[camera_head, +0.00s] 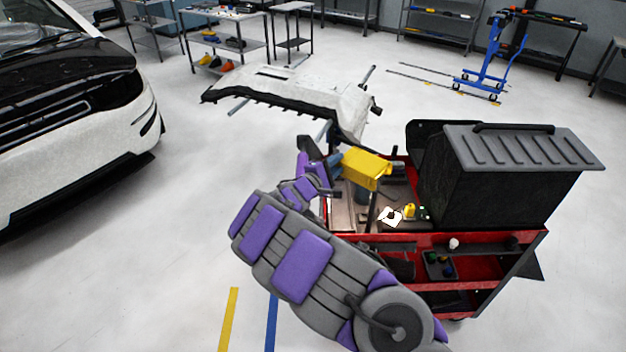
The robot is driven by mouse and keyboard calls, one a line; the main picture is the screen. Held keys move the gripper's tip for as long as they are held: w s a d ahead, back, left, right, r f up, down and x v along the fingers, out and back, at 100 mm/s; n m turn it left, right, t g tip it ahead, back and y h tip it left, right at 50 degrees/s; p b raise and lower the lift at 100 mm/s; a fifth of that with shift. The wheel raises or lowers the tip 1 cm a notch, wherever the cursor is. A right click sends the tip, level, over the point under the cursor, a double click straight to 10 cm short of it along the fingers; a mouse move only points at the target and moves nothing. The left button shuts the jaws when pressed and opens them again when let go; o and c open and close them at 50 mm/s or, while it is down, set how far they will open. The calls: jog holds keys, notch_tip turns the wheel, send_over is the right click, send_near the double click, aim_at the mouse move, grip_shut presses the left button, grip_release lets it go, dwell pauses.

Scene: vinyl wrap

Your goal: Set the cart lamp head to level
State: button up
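The lamp head (366,170) appears to be the yellow box-shaped piece above the left part of the red cart (440,243). It looks tilted slightly down toward the right. My gripper (334,167) is at the left end of the lamp head, touching it or very close to it. My arm comes up from the lower right, in front of the cart's left side. The fingers are small and partly hidden, so I cannot tell whether they grip anything. The lamp's mount is mostly hidden.
A large dark bin with a grey ribbed lid (525,148) stands on the cart's right. Small items, including a white piece (389,216), lie on the cart top. A pale bumper-like panel (300,95) is behind. A white car (80,110) is left. Floor between is clear.

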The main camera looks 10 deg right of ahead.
jog(key=p+v, duration=0.2)
jog(key=v, duration=1.1)
jog(key=shift+a, duration=0.35)
jog(key=shift+a, duration=0.15)
jog(key=s+d+r+m+g+h, duration=0.2)
jog(key=s+d+r+m+g, duration=0.45)
jog(key=s+d+r, duration=0.4)
jog(key=s+d+r+m+g+y, duration=0.2)
jog(key=s+d+m+g+y, duration=0.35)
jog(key=s, duration=0.75)
jog(key=s+a+f+m+g+y, duration=0.1)
jog(key=s+y, duration=0.1)
jog(key=s, duration=0.4)
jog(key=s+a+f+g+y, duration=0.1)
jog(key=s+f+y, duration=0.1)
jog(key=s, duration=0.3)
jog(key=s+a+f+n+t+y, duration=0.1)
jog(key=s+a+f+y, duration=0.1)
jog(key=s+a+y, duration=0.5)
jog(key=s+a, duration=0.4)
jog(key=a, duration=0.3)
jog(key=shift+s+a+f+t, duration=0.2)
jog(key=shift+a+t, duration=0.05)
jog(key=shift+t, duration=0.05)
